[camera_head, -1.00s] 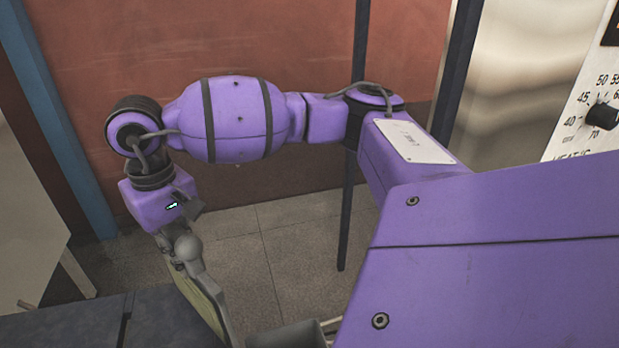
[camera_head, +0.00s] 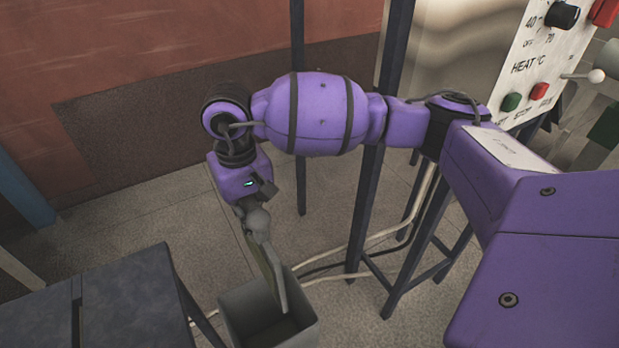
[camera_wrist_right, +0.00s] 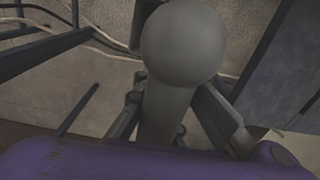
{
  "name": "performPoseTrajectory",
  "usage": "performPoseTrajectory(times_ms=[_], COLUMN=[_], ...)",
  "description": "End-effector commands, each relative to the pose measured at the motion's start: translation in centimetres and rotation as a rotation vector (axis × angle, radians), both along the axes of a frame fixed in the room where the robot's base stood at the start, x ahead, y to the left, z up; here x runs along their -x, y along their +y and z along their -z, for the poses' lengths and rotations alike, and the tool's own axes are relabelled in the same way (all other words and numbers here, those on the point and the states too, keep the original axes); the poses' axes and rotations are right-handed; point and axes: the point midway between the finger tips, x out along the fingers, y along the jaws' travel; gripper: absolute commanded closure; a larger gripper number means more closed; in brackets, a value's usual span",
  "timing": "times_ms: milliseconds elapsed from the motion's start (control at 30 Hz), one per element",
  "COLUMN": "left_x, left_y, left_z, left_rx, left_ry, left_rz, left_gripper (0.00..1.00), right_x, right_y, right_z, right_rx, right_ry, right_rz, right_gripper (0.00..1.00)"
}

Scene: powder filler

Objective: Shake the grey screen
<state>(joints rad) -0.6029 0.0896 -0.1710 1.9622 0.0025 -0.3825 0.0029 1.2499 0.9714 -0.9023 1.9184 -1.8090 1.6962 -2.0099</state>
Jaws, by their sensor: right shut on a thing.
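The grey screen (camera_head: 270,272) shows nearly edge-on in the head view as a thin, pale grey-green plate. It hangs steeply tilted, its lower end over or inside the mouth of a grey bin (camera_head: 246,326); its exact height there is hard to tell. My right gripper (camera_head: 254,203) is shut on the screen's handle, just above the plate. In the right wrist view, the handle's round grey knob (camera_wrist_right: 183,42) and shaft (camera_wrist_right: 166,112) sit between the dark fingers of my right gripper (camera_wrist_right: 172,118). My left gripper is not in view.
A dark grey table (camera_head: 130,305) stands left of the bin. Dark metal legs (camera_head: 366,215) and pale cables (camera_head: 400,228) are to the right. A control panel (camera_head: 550,70) with a knob and buttons is at the upper right. Tiled floor lies between.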

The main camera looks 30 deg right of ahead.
Motion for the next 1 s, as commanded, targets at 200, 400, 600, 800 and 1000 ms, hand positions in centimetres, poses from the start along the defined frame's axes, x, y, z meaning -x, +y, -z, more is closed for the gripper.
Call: performPoseTrajectory(times_ms=[200, 400, 600, 800, 1000], left_x=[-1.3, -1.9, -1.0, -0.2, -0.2], left_y=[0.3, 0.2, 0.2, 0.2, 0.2], left_z=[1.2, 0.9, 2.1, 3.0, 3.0], left_rx=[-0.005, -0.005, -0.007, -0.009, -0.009], left_ry=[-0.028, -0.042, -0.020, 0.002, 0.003], left_rz=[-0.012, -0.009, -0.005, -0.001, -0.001], left_gripper=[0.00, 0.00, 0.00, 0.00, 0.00], right_x=[-1.3, -1.6, -1.5, -1.5, -1.6], right_y=[1.9, 2.0, 2.0, 2.0, 2.0], right_z=[4.9, 5.7, 7.8, 9.4, 9.4], right_rx=[-0.004, -0.004, -0.005, -0.005, -0.004], right_ry=[-0.010, -0.017, -0.015, -0.017, -0.022], right_rz=[0.007, 0.008, 0.007, 0.007, 0.007], right_gripper=[1.00, 1.00, 1.00, 1.00, 1.00])
